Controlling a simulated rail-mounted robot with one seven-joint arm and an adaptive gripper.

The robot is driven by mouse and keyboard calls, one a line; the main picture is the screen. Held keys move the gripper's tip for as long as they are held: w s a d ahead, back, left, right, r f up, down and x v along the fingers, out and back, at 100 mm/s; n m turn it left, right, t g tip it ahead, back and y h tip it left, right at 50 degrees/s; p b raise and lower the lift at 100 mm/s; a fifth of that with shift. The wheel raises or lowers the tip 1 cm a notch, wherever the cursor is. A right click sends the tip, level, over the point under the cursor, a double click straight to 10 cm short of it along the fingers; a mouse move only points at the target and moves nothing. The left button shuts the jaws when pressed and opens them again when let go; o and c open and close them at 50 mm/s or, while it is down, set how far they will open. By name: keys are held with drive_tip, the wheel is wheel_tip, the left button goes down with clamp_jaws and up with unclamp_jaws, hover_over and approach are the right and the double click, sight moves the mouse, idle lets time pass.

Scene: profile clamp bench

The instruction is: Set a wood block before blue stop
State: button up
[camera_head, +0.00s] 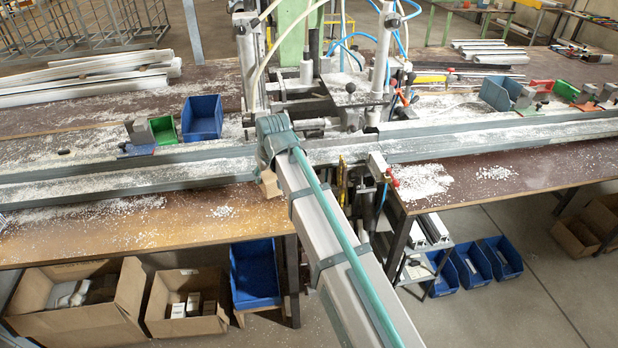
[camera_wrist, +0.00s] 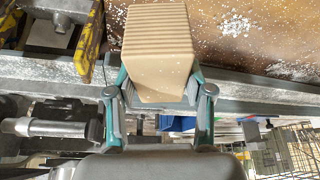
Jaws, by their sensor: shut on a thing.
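A beige wood block (camera_wrist: 158,50) with a ridged face is between the two fingers of my gripper (camera_wrist: 160,88) in the wrist view. The fingers press its two sides, and its far end points up in that picture. In the head view the block (camera_head: 269,185) shows partly below my gripper (camera_head: 268,150), by the front edge of the long grey rail. My arm hides part of it. A blue piece with a grey block (camera_head: 137,149) sits at the rail's back edge on the left, apart from my gripper; it looks like the blue stop.
The grey rail (camera_head: 100,180) runs across the brown bench, dusted with white chips. A clamp machine (camera_head: 340,85) stands behind my gripper. A blue bin (camera_head: 202,118) and green bin (camera_head: 163,130) stand behind the rail. A yellow part (camera_wrist: 88,45) is left of the block.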

drive_tip(key=s+a+r+n+g+y+p, duration=0.2)
drive_tip(key=a+n, duration=0.5)
drive_tip(key=a, duration=1.5)
drive_tip(key=s+a+r+n+g+p, duration=0.2)
drive_tip(key=a+n, duration=0.5)
drive_tip(key=a, duration=1.5)
drive_tip(key=shift+n+g, duration=0.3)
drive_tip(key=shift+g, duration=0.2)
drive_tip(key=shift+w+a+f+b, duration=0.1)
drive_tip(key=shift+f+b, duration=2.4)
drive_tip(key=shift+f, duration=4.1)
drive_tip(key=shift+f, duration=0.35)
drive_tip(key=o, duration=1.4)
